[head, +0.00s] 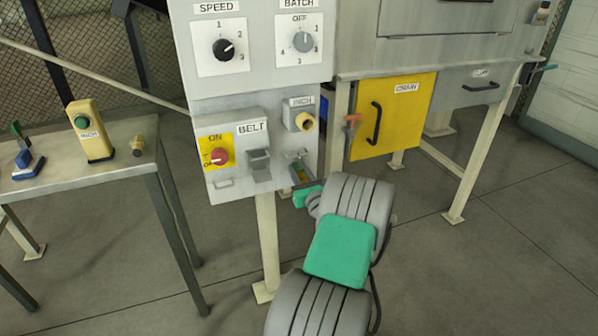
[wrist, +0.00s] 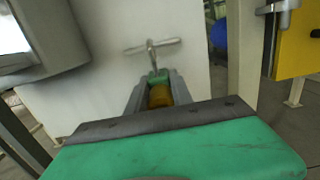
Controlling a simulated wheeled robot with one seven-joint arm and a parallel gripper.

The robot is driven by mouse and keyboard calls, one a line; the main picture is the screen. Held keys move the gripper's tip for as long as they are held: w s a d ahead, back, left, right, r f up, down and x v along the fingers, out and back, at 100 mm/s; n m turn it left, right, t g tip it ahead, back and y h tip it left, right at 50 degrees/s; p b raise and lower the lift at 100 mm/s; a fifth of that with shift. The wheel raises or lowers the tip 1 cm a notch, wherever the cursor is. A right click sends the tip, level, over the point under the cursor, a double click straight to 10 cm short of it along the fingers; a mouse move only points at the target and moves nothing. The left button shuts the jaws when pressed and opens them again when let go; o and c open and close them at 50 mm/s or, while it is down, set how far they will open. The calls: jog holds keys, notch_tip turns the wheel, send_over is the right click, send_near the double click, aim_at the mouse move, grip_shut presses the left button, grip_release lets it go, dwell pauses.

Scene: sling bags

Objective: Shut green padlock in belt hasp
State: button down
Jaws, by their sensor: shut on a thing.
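My gripper (head: 301,172) is at the lower right of the belt control box (head: 240,150), against the pale machine panel. In the wrist view its dark fingers (wrist: 158,92) are shut on the padlock, which shows a green part (wrist: 158,76) and a brass-yellow part (wrist: 159,97). A thin grey shackle (wrist: 150,56) rises from it to the belt hasp, a grey bar (wrist: 170,42) on the panel. The hasp also shows in the head view (head: 297,154), just above my fingers. Shackle and hasp overlap in view; I cannot tell whether the shackle passes through or is closed.
A table (head: 60,190) at the left bears a yellow INCH pendant (head: 90,132), a small brass-coloured piece (head: 137,146) and a blue-and-green item (head: 28,163). A yellow drawer door (head: 392,130) with a black handle and an orange-handled fitting (head: 352,121) stand right of my gripper.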

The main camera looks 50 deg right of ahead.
jog(key=shift+r+p, duration=1.35)
jog(key=shift+r, duration=0.05)
jog(key=shift+s+a+f, duration=0.15)
jog(key=shift+s+a, duration=0.1)
jog(key=shift+s, duration=0.2)
jog(key=v, duration=0.7)
jog(key=shift+b, duration=0.4)
